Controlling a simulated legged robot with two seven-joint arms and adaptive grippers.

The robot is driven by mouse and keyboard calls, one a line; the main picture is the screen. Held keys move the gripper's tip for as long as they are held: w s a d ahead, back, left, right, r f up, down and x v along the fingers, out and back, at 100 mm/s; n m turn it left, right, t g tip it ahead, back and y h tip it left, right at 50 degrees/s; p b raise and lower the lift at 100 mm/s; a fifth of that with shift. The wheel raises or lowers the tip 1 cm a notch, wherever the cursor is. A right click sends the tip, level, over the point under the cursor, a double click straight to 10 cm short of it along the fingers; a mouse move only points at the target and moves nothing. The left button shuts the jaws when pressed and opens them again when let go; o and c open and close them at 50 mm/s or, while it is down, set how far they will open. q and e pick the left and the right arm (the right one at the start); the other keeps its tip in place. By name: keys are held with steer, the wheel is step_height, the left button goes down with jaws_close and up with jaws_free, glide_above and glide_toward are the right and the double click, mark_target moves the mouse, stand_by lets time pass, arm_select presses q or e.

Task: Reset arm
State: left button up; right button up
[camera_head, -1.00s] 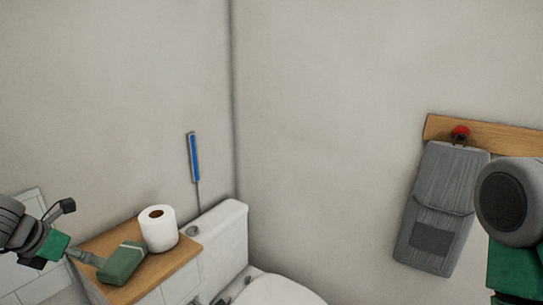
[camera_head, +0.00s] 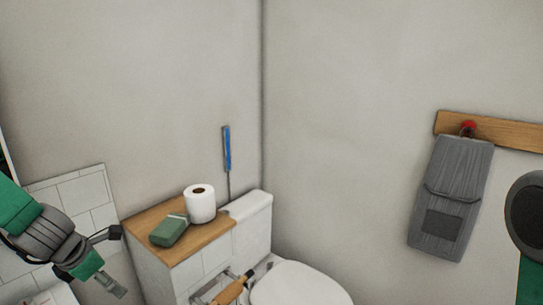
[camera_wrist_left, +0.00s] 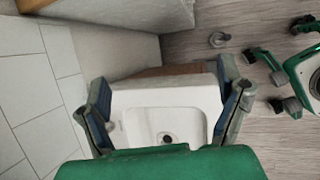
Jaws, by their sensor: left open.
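My left gripper (camera_head: 110,287) is at the lower left of the head view, left of the wooden-topped ledge and clear of it. In the left wrist view its two fingers (camera_wrist_left: 165,112) are spread wide with nothing between them. A white sink basin (camera_wrist_left: 190,112) with a dark drain shows below and beyond the fingers. Part of my other arm (camera_head: 530,215) shows at the right edge of the head view, but its gripper is out of frame.
A green box (camera_head: 169,230) and a toilet roll (camera_head: 200,204) stand on the wooden ledge top (camera_head: 150,219). A white toilet (camera_head: 300,284) is at the bottom. A grey bag (camera_head: 450,195) hangs from a wooden rail (camera_head: 505,133). The wall between is bare.

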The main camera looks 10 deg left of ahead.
arm_select(q)
steer(key=s+d+f+m+g+y+b, duration=0.1)
steer(key=s+d+f+m+b, duration=0.4)
steer(key=f+m, duration=0.45)
steer(key=s+d+f+m+g+y+b, duration=0.15)
steer(key=s+d+f+m, duration=0.25)
steer(key=s+f+m, duration=0.55)
steer(key=s+d+f+m+g+h+b, duration=0.2)
steer(key=s+d+f+m+b, duration=0.3)
steer(key=s+d+f+m, duration=0.5)
steer(key=shift+s+f+m, duration=0.65)
steer(key=shift+f+m, duration=0.3)
steer(key=shift+m, duration=0.15)
arm_select(e)
step_height(320, 180, down, 13)
steer(key=d, duration=0.1)
steer(key=shift+d+r, duration=0.15)
arm_select(q)
steer(key=shift+a+h, duration=0.15)
steer(key=shift+h, duration=0.1)
steer(key=shift+a+f, duration=0.15)
steer(key=shift+a, duration=0.2)
arm_select(e)
steer(key=shift+a+r, duration=0.15)
steer(key=shift+a, duration=0.25)
arm_select(q)
steer(key=shift+d, duration=0.3)
arm_select(e)
steer(key=shift+d, duration=0.25)
